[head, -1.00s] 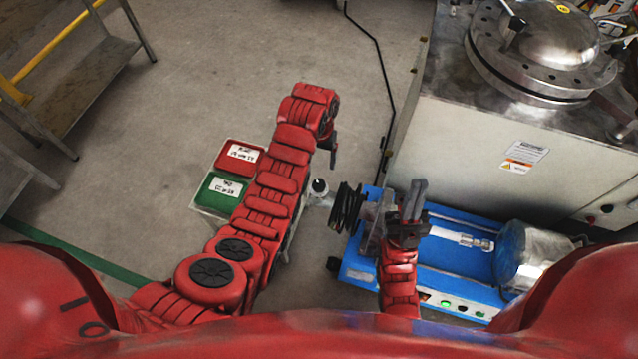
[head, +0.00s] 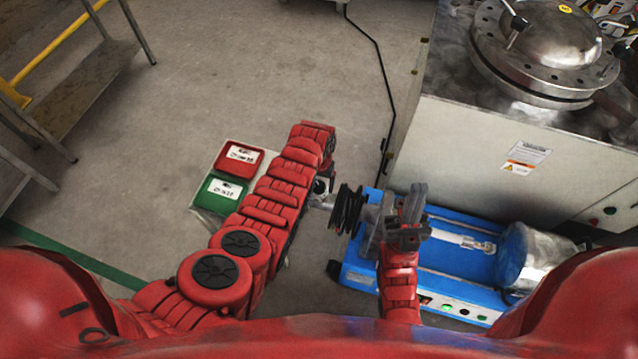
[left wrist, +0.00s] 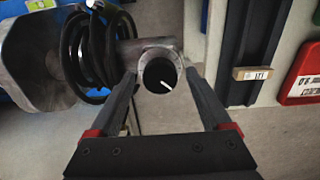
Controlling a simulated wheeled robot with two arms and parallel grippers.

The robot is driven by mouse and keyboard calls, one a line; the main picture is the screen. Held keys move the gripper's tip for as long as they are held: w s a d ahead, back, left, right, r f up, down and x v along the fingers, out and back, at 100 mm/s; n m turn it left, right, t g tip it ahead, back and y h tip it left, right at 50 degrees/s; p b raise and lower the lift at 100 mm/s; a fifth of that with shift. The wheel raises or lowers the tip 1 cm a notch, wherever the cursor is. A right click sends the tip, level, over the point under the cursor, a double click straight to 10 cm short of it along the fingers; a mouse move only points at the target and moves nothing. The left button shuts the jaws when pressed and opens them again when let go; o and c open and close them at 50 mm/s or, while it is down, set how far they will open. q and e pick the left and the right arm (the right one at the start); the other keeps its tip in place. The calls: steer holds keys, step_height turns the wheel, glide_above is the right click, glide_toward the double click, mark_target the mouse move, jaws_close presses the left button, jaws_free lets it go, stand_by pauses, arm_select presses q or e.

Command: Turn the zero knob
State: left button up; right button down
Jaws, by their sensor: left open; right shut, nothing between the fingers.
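The knob (left wrist: 160,76) is a round black dial with a white pointer line, set in a grey metal collar. The line slants down to the right in the left wrist view. In the head view the knob (head: 321,186) is partly covered by my left arm. My left gripper (left wrist: 160,72) is open, with one finger on each side of the knob. I cannot tell whether the fingers touch it. In the head view this gripper is mostly hidden by its arm. My right gripper (head: 414,195) is shut and empty above the blue machine (head: 458,257).
A coiled black hose (head: 346,209) lies beside the knob, also close to a finger in the left wrist view (left wrist: 82,50). A red bin (head: 240,157) and a green bin (head: 221,190) stand left of my left arm. A large grey cabinet (head: 480,150) stands behind the machine.

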arm_select(q)
jaws_close()
steer(key=shift+n, duration=0.5)
steer(key=shift+f+n, duration=0.1)
steer(key=shift+n, duration=0.8)
jaws_free()
steer(key=shift+p, duration=0.3)
